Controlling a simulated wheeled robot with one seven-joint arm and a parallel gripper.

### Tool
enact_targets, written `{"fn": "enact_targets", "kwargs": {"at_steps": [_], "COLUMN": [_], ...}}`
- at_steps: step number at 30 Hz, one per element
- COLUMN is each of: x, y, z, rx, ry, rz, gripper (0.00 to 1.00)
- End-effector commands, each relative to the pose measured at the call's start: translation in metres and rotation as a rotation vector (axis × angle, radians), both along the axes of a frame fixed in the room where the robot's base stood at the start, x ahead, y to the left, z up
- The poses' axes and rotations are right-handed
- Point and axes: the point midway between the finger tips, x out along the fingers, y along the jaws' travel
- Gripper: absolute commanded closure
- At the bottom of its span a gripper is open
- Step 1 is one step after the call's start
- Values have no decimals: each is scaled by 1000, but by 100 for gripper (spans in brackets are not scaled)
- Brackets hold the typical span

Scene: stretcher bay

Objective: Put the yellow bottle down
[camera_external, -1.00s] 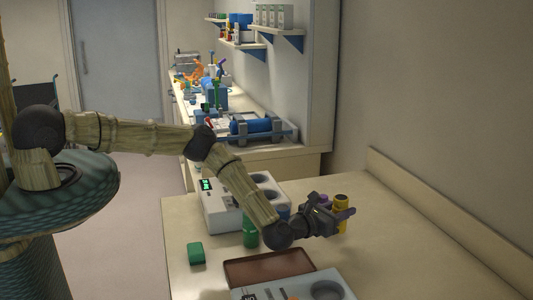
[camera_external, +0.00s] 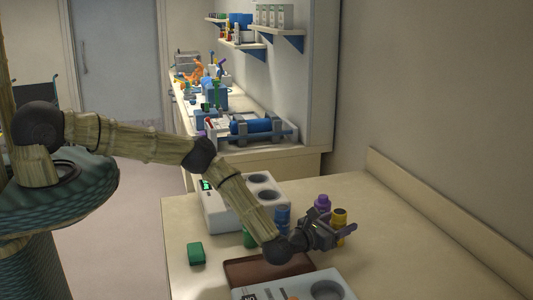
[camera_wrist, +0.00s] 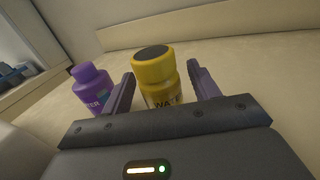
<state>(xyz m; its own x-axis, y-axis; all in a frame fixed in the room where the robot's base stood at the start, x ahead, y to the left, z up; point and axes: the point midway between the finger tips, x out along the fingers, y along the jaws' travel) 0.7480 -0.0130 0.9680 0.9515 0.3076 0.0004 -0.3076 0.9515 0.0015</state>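The yellow bottle (camera_external: 339,219) with a dark top is upright at my gripper, over the right-hand table. In the wrist view the yellow bottle (camera_wrist: 155,78) is between my two fingers, with a narrow gap showing on each side. My gripper (camera_external: 335,233) is open around it, low over the table; it also shows in the wrist view (camera_wrist: 161,80). The bottle's base is hidden behind the gripper, so its contact with the table is not visible.
A purple bottle (camera_external: 322,203) stands just left of the yellow one, with a blue bottle (camera_external: 282,217) and a partly hidden green bottle (camera_external: 249,238) further left. A white device (camera_external: 214,212), green block (camera_external: 196,253) and brown tray (camera_external: 240,274) are nearby. The table's right is clear.

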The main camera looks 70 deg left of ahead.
Motion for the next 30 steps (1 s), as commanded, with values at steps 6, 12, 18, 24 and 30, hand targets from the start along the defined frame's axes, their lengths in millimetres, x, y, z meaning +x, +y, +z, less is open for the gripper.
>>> {"fn": "enact_targets", "kwargs": {"at_steps": [6,12,18,24,30], "x": [0,-14,-40,-69,-98], "y": [0,-4,-13,-23,-32], "z": [4,1,0,0,0], "rx": [0,-1,-2,-3,-2], "ry": [-1,1,2,2,3], "rz": [0,-1,-3,-3,-2], "gripper": [39,39,39,39,39]}}
